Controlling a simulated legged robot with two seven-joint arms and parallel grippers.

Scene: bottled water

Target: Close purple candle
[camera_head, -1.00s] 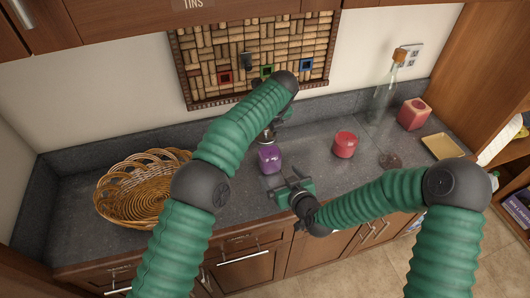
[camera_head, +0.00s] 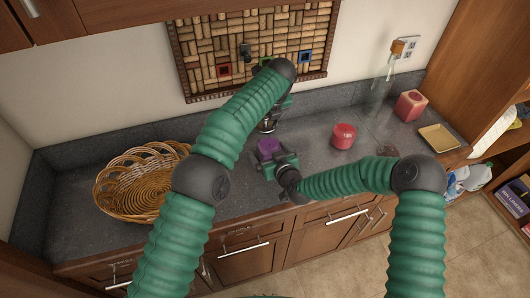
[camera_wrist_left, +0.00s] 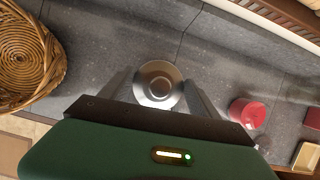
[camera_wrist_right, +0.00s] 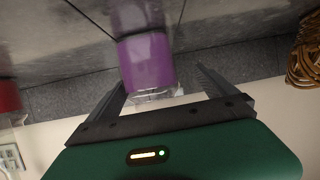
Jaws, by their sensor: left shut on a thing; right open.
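The purple candle (camera_head: 268,146) stands on the grey counter in the head view, partly covered by my right gripper. In the right wrist view the purple candle (camera_wrist_right: 147,62) is in a clear glass, between and just beyond the fingers. My right gripper (camera_wrist_right: 160,80) is open; whether a finger touches the glass I cannot tell. In the head view my right gripper (camera_head: 274,162) is at the candle's near side. My left gripper (camera_head: 267,124) is behind the candle. In the left wrist view my left gripper (camera_wrist_left: 160,82) is shut on a round silver lid (camera_wrist_left: 158,84).
A wicker basket (camera_head: 142,185) stands left on the counter. A red candle (camera_head: 343,136) stands to the right. Farther right are a glass bottle (camera_head: 382,92), a pinkish-red block (camera_head: 411,105) and a yellow tray (camera_head: 439,138). A cork board (camera_head: 250,50) hangs behind.

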